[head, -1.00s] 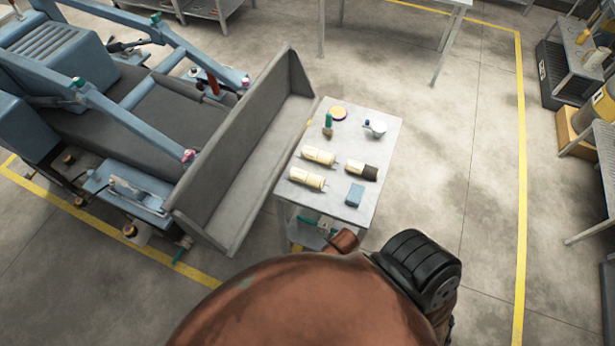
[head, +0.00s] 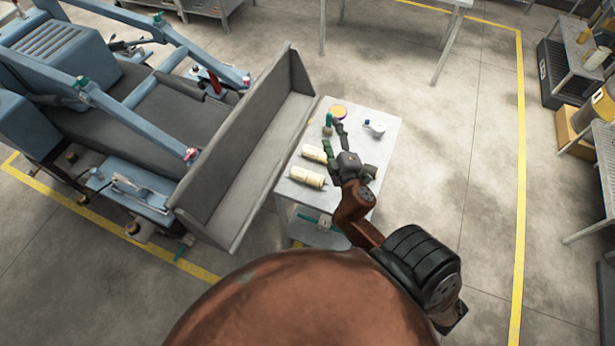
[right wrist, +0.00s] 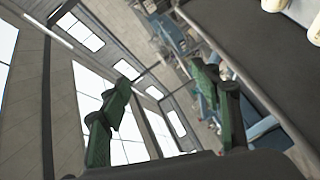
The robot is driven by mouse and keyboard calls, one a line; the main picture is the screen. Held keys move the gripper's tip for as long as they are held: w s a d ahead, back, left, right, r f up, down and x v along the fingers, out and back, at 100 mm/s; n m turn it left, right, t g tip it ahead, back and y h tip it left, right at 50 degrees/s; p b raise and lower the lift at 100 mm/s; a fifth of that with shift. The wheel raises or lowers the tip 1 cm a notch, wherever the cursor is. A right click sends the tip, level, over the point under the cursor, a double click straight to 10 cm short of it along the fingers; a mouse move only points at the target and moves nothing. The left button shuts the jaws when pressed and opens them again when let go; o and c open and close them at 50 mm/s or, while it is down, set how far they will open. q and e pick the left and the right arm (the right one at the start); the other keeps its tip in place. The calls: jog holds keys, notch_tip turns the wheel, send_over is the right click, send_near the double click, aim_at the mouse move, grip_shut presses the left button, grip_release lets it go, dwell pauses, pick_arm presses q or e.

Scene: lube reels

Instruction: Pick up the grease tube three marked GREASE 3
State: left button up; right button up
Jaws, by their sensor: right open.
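Two cream grease tubes lie on the small grey table (head: 392,125) in the head view: an upper one (head: 313,153) and a lower one (head: 306,177). Their markings are too small to read, so I cannot tell which is GREASE 3. My right gripper (head: 334,137) is over the table, its fingers apart, just above and right of the upper tube in the picture. It partly covers that tube's right end. Cream tube ends show at the top right of the right wrist view (right wrist: 275,5), outside the open fingers (right wrist: 160,110). My left gripper is not in view.
A tall grey panel (head: 250,145) of the blue machine borders the table's left. Open floor lies to the right.

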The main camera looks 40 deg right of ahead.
jog(key=w+a+r+n+t+y, duration=0.45)
jog(key=a+r+n, duration=0.2)
jog(key=n, duration=0.25)
jog(key=w+a+f+n+g+y, duration=0.25)
jog(key=a+n+y, duration=0.75)
jog(key=n, duration=0.5)
jog(key=n+g+h, duration=0.6)
jog(key=n+g, duration=0.4)
send_over(310, 176)
jog(key=s, duration=0.2)
jog(key=f, duration=2.4)
jog(key=shift+s, duration=0.2)
jog(key=shift+w+d+f+g, duration=0.15)
jog(key=shift+w+f, duration=0.05)
jog(key=shift+f, duration=0.35)
jog(key=shift+w+d+f+g, duration=0.1)
jog(key=shift+w+f+g, duration=0.1)
jog(key=shift+f, duration=0.3)
jog(key=x, duration=0.2)
jog(key=p+x, duration=0.1)
jog(key=x, duration=0.2)
jog(key=shift+s+a+f, duration=0.1)
jog(key=shift+f, duration=0.35)
jog(key=shift+c, duration=0.3)
